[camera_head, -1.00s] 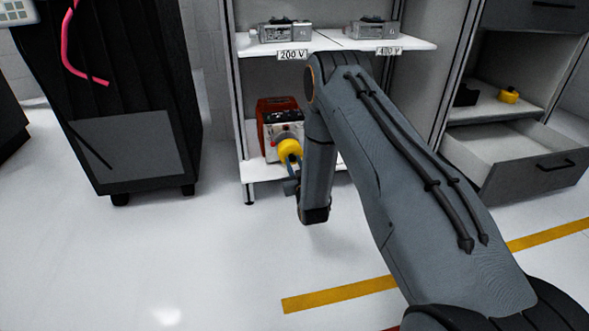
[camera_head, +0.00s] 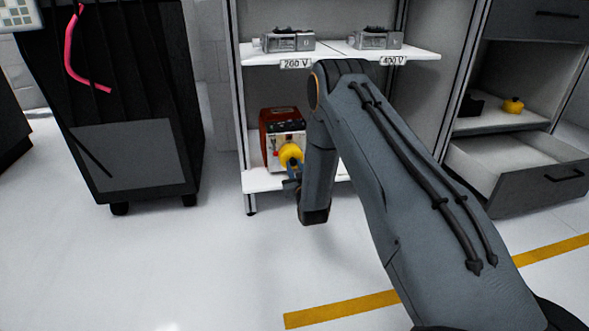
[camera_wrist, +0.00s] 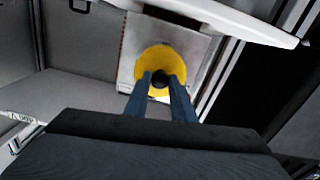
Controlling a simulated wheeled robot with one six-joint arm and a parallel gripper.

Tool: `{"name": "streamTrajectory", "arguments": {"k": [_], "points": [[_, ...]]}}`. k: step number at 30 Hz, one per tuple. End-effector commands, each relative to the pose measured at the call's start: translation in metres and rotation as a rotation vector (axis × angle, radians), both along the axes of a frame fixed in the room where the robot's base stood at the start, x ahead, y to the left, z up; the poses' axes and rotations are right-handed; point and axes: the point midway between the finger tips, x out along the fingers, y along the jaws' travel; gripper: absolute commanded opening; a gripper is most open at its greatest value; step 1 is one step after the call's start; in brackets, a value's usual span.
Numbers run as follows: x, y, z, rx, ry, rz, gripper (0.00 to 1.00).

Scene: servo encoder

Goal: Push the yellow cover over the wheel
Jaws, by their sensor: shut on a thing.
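The yellow cover (camera_head: 290,154) is a round disc at the front of a red and white box (camera_head: 279,135) on the lower shelf. In the wrist view the yellow cover (camera_wrist: 152,64) lies in front of the box's pale face, with a dark round knob at its lower middle. My gripper (camera_wrist: 160,82) is shut on this dark knob, one blue finger on each side. In the head view my gripper (camera_head: 291,177) shows only in part beside my arm. The wheel cannot be made out; the cover hides what lies behind it.
The upper shelf (camera_head: 345,57) overhangs the box and holds two grey devices, with labels 200 V and 400 V. A cabinet with an open drawer (camera_head: 520,172) stands at the right. A black wheeled cabinet (camera_head: 125,110) stands at the left. The floor in front is clear.

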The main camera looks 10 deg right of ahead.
Motion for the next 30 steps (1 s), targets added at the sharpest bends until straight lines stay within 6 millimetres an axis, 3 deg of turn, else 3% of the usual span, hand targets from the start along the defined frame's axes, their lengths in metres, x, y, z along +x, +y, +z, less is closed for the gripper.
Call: {"name": "streamTrajectory", "arguments": {"k": [13,14,17,23,27,30], "points": [[0.0044,0.0000,0.0002,0.000,0.000,0.000,0.00],[0.0043,0.0000,0.0002,0.000,0.000,0.000,0.24],[0.0044,0.0000,0.0002,0.000,0.000,0.000,0.41],[0.0043,-0.0002,-0.0001,0.000,0.000,0.000,0.45],[0.0042,-0.0002,-0.0005,0.000,0.001,0.000,0.59],[0.0042,-0.0001,-0.0004,0.000,0.001,0.000,0.59]]}}
